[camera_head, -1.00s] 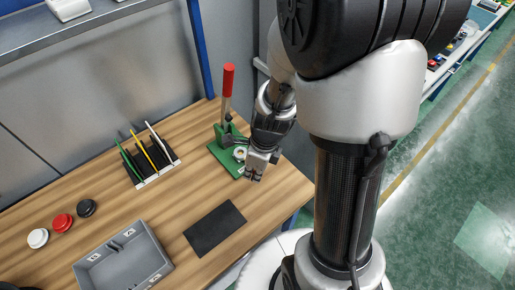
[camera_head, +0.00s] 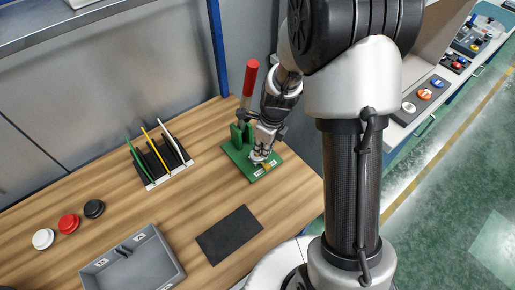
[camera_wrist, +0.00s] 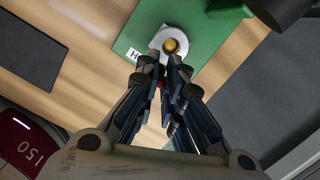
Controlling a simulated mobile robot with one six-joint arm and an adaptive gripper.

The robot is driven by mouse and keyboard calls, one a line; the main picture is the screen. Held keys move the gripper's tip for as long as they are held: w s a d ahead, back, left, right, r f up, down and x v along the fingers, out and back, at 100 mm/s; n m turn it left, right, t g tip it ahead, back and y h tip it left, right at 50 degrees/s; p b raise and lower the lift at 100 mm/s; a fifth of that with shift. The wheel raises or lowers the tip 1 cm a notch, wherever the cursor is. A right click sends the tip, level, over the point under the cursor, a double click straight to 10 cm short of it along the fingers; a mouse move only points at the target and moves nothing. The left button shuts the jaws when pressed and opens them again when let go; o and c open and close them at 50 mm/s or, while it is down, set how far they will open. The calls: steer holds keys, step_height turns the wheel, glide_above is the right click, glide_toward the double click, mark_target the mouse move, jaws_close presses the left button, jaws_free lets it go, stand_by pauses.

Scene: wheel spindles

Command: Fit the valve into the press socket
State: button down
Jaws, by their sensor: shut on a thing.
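The green press (camera_head: 238,150) with its red lever handle (camera_head: 250,78) stands at the back right of the wooden bench. In the wrist view its base (camera_wrist: 195,18) carries a pale round socket (camera_wrist: 156,40). The valve shows a round brass end (camera_wrist: 171,46) just beyond my fingertips, overlapping the socket in that view. My gripper (camera_wrist: 161,65) is shut on the valve. In the head view my gripper (camera_head: 258,158) is low over the press base and hides the socket. Whether the valve is inside the socket or just above it, I cannot tell.
A black rack (camera_head: 160,165) with green, yellow and white pieces stands left of the press. A dark mat (camera_head: 229,235) and a grey tray (camera_head: 130,268) lie in front. White, red and black round parts (camera_head: 69,223) sit at left. Bench around the mat is clear.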

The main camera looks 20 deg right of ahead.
mark_target(256, 156)
steer(key=shift+w+a+f, duration=0.1)
steer(key=shift+w+a, duration=0.2)
steer(key=shift+w, duration=0.45)
steer(key=shift+w+a, duration=0.3)
steer(key=shift+w, duration=0.4)
steer(key=shift+s+f+b, duration=0.1)
steer(key=shift+f+b, duration=1)
steer(key=shift+f, duration=0.55)
steer(key=shift+f, duration=0.2)
steer(key=c, duration=1.7)
jaws_free()
steer(key=shift+r, duration=0.15)
